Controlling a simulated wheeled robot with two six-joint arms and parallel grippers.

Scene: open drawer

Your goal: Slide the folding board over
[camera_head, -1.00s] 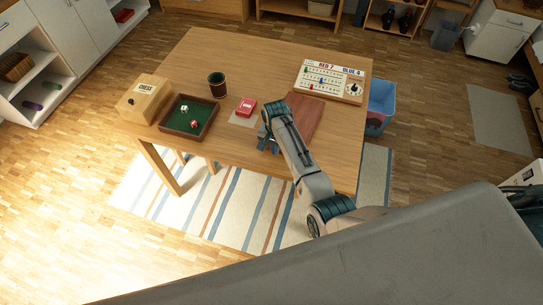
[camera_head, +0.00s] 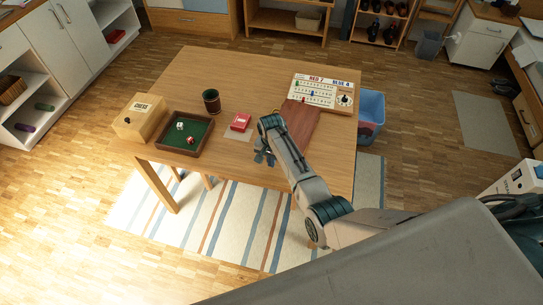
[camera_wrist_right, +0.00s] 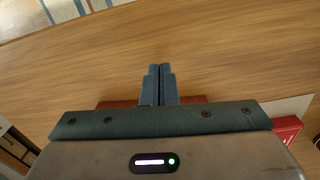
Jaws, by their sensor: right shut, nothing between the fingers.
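The folding board (camera_head: 303,124) is a flat reddish-brown panel on the right part of the wooden table (camera_head: 225,75), just in front of the scoreboard. My right arm crosses in front of its left and near side. My right gripper (camera_head: 264,158) is shut and empty near the table's front edge, left of the board and apart from it. In the right wrist view the closed fingers (camera_wrist_right: 160,70) point over bare tabletop. A reddish-brown strip (camera_wrist_right: 112,103), likely the board's edge, shows behind them, mostly hidden by the gripper body. My left gripper is not in view.
A red card box (camera_head: 240,121) lies left of the board. Further left are a green dice tray (camera_head: 190,146), a dark cup (camera_head: 211,101) and a chess box (camera_head: 140,122). The scoreboard (camera_head: 316,92) stands behind the board. A blue bin (camera_head: 371,108) stands beyond the table's right edge.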

